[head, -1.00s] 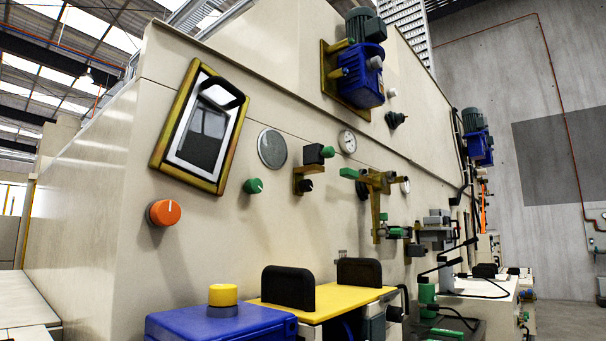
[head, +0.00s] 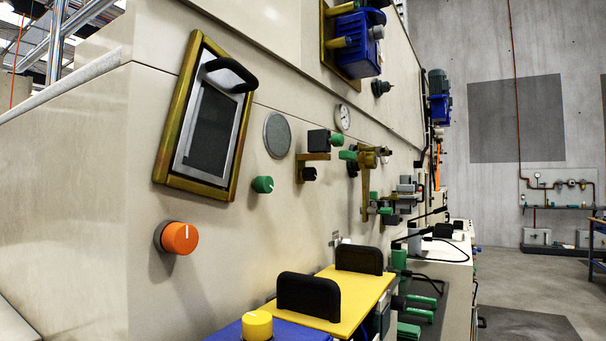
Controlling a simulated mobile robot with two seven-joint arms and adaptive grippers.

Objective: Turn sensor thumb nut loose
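A small black sensor block (head: 319,141) with a green end (head: 337,140) sits on a brass-coloured bracket (head: 301,163) on the beige machine wall, right of the round grey disc. A black knob (head: 309,174), which looks like the thumb nut, sits just under the bracket. It is too small to tell whether it is tight or loose. Another brass bracket (head: 367,180) with green-handled parts stands farther along the wall. Neither of my grippers shows in the head view.
An orange knob (head: 180,238), a green knob (head: 263,184) and a framed hatch with a handle (head: 206,125) are on the near wall. A yellow plate (head: 352,300) with black grips juts out below. Open floor (head: 525,325) lies at right.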

